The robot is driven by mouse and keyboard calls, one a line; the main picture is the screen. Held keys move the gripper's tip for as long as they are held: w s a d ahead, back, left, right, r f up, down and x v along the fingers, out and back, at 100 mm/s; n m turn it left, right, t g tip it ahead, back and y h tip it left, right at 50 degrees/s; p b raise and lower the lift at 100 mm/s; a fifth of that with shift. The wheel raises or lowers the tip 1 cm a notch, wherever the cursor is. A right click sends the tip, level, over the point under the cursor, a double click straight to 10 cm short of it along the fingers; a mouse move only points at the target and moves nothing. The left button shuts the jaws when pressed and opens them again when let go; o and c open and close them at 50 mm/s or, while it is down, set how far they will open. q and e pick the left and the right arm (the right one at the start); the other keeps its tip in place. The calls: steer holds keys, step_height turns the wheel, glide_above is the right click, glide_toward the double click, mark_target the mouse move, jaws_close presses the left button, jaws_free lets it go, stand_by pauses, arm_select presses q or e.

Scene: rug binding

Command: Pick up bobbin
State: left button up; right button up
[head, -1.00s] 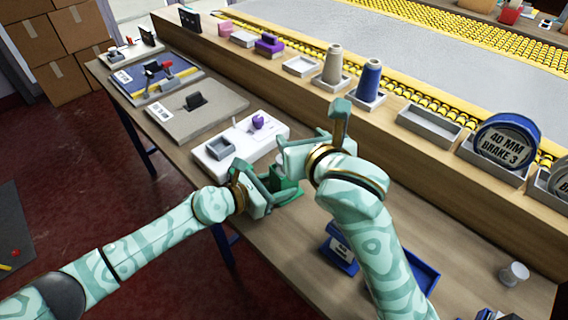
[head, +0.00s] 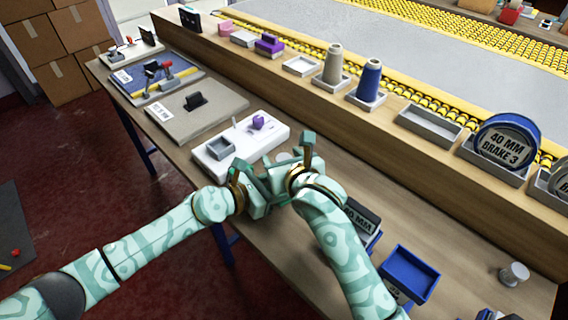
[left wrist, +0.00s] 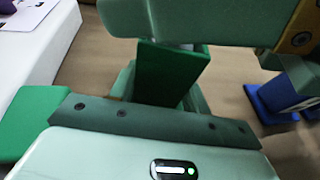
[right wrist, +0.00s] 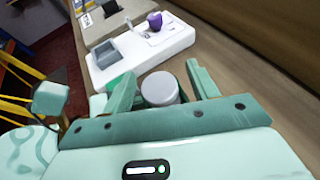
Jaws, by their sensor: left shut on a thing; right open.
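A short pale cylinder (right wrist: 160,88) with a flat light top, apparently the bobbin, shows in the right wrist view. It is between the two spread fingers of my right gripper (right wrist: 160,92), which is open; I cannot tell whether they touch it. In the head view its light top (head: 285,157) shows just behind the right gripper (head: 288,165). My left gripper (head: 252,188) is close beside the right one, shut on a dark green block-like thing (left wrist: 165,75) seen in the left wrist view. Its full shape is hidden by the fingers.
A white base (head: 270,140) with a grey square tray (head: 220,147) and a purple knob (head: 259,122) lies just behind the grippers. Blue bins (head: 412,270) stand at the right. A wooden ledge (head: 410,150) with cones and trays runs along the back.

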mark_target(282, 154)
steer(key=shift+w+a+f, duration=0.15)
steer(key=shift+w, duration=0.15)
steer(key=c, duration=1.1)
steer(key=shift+o, duration=0.2)
step_height(282, 154, up, 10)
steer(key=shift+r, duration=0.1)
arm_select(q)
steer(key=o, duration=0.9)
steer(key=shift+c, duration=0.2)
